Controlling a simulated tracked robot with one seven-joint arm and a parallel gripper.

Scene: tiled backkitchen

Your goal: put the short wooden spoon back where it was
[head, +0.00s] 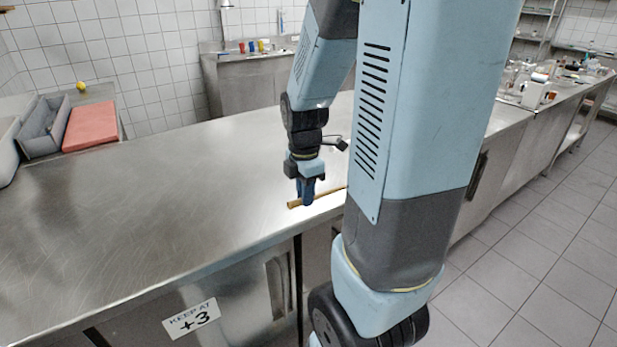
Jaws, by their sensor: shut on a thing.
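The short wooden spoon (328,192) is a thin tan stick shape at the front edge area of the steel counter (150,215). My gripper (308,203) points down and is shut on the spoon near its left end. The spoon's right part is hidden behind my arm, so I cannot see that end. The spoon lies level, at or just above the counter top; I cannot tell whether it touches.
A grey bin (42,128) and a red board (91,126) stand at the far left, with a yellow ball-like thing (81,86) behind. Coloured cups (253,46) stand on a back counter. The counter's left and middle are clear.

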